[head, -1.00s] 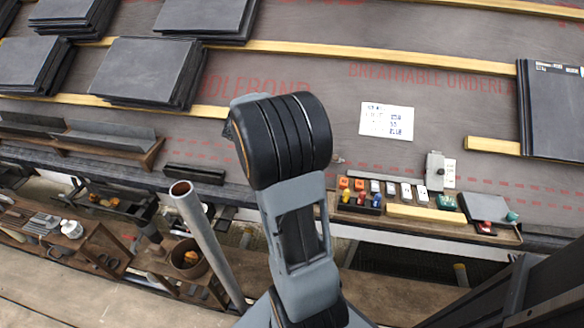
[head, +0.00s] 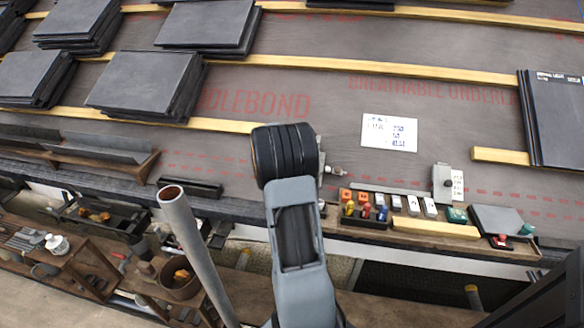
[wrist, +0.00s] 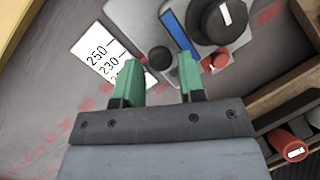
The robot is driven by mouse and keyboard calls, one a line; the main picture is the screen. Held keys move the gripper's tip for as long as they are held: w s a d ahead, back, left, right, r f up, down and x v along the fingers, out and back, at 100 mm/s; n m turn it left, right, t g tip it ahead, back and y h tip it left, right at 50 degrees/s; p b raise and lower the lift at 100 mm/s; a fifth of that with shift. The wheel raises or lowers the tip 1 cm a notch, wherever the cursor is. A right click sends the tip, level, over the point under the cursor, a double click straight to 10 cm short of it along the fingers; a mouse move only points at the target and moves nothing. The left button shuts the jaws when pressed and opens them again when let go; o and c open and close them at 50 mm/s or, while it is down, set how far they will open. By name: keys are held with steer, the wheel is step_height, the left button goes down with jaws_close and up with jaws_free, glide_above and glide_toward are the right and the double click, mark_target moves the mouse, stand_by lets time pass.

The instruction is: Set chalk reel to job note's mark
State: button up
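The chalk reel shows in the wrist view as a grey plate (wrist: 140,22) with a large black knob (wrist: 218,18), a blue bar (wrist: 179,35), a small dark knob (wrist: 160,60) and a red button (wrist: 217,61). Beside it is a white scale (wrist: 97,52) reading 250 and 230; its lower part is hidden by a finger. My gripper (wrist: 160,70) has two green fingers, apart, pointing at the small dark knob; contact cannot be told.
A wooden tray (head: 380,232) with coloured pieces lies right of my arm. A grey box with a dark knob (head: 443,180) stands behind it. Slate stacks (head: 146,88) lie at left and a slate stack (head: 556,115) at right. A grey pipe (head: 195,250) rises at left.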

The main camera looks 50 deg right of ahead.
steer(key=shift+w+d+f, duration=0.1)
steer(key=shift+d+f, duration=0.3)
steer(key=shift+d, duration=0.05)
jaws_close()
